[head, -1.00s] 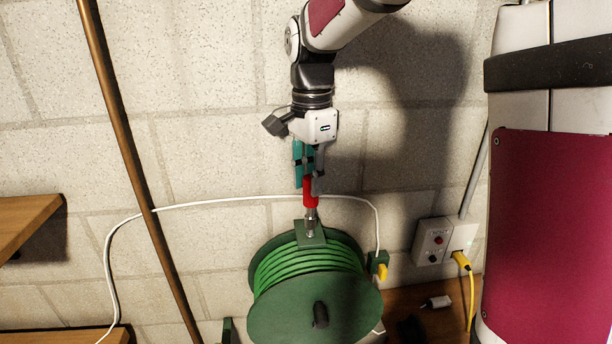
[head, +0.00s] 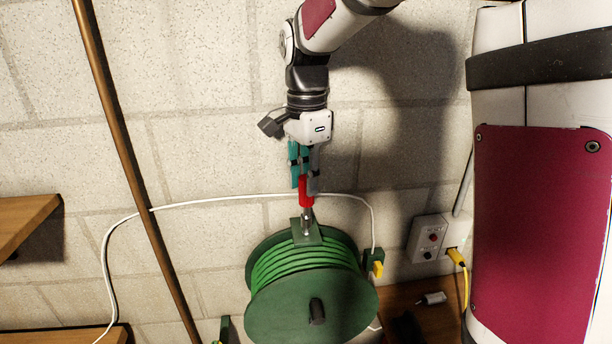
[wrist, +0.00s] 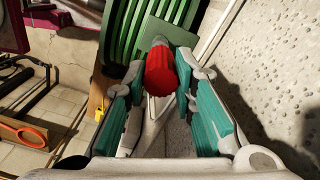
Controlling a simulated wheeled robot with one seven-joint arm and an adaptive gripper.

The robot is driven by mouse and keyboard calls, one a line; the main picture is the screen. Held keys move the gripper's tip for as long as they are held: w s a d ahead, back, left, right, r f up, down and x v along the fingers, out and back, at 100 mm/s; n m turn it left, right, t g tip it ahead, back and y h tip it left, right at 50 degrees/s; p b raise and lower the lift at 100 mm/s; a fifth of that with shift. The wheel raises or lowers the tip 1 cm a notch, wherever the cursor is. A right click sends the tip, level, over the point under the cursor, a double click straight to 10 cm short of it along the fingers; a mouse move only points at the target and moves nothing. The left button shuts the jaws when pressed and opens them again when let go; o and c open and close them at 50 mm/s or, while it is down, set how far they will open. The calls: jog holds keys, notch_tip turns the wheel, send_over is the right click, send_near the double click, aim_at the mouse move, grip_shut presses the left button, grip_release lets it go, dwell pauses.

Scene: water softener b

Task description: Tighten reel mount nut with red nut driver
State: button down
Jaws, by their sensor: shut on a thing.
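The nut driver has a red handle (head: 306,190) and a metal shaft (head: 306,217) pointing down. My gripper (head: 305,180) is shut on the red handle above the reel. In the wrist view the handle (wrist: 161,72) is seen end-on between the teal-padded fingers (wrist: 160,110). The shaft's lower end meets the small green mount plate (head: 306,236) on top of the green hose reel (head: 312,305). The nut itself is hidden by the driver's socket, and I cannot tell how fully it is seated.
A white cable (head: 210,202) runs along the block wall behind the driver. A brown pipe (head: 128,150) stands to the left, with wooden shelves (head: 25,222) beyond. An outlet box (head: 430,240) with a yellow plug (head: 456,257) is at right.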

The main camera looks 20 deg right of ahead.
jog(key=shift+f, duration=0.55)
jog(key=shift+f, duration=0.35)
jog(key=shift+f, duration=0.2)
dwell(0.3)
